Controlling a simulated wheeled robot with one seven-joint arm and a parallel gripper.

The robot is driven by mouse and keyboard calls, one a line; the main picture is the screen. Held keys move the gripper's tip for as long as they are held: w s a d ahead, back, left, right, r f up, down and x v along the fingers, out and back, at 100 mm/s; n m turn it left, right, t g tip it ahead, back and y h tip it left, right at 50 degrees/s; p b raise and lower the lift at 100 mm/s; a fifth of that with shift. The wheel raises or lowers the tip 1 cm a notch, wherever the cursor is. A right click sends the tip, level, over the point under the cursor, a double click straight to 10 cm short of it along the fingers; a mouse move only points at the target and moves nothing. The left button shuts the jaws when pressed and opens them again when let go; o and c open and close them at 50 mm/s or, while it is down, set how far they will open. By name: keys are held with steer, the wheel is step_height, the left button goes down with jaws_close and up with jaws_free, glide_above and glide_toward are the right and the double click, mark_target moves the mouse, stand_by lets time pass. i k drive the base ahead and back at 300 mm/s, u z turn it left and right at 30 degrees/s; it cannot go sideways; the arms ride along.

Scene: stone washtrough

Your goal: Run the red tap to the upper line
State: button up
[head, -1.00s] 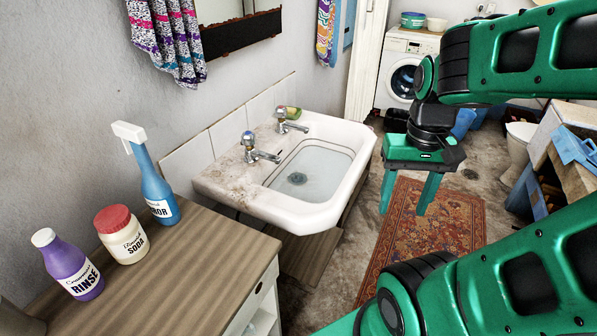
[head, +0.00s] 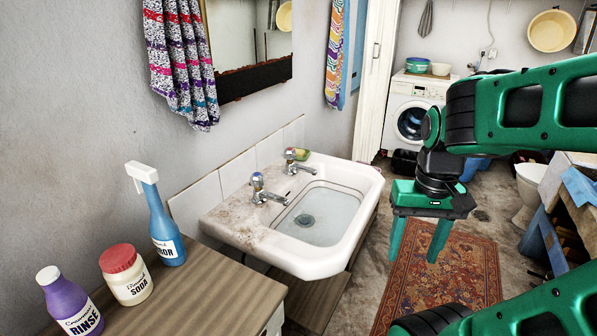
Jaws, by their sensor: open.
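The white sink (head: 345,233) stands against the left wall with two chrome taps on its back ledge. A dark line (head: 352,190) runs around the inside of the basin below the rim. The basin floor and drain (head: 304,220) show; I cannot tell the water level. I see no stream from either spout. My gripper (head: 413,257) is open and empty, pointing down, right of the sink and apart from it.
A wooden counter (head: 225,293) at the front left holds a purple bottle (head: 70,303), a soda jar (head: 127,277) and a blue spray bottle (head: 163,225). A patterned rug (head: 465,265) covers open floor on the right.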

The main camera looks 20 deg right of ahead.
mark_target(289, 153)
steer(key=z, duration=1.85)
steer(key=i, duration=0.7)
steer(key=u, duration=1.3)
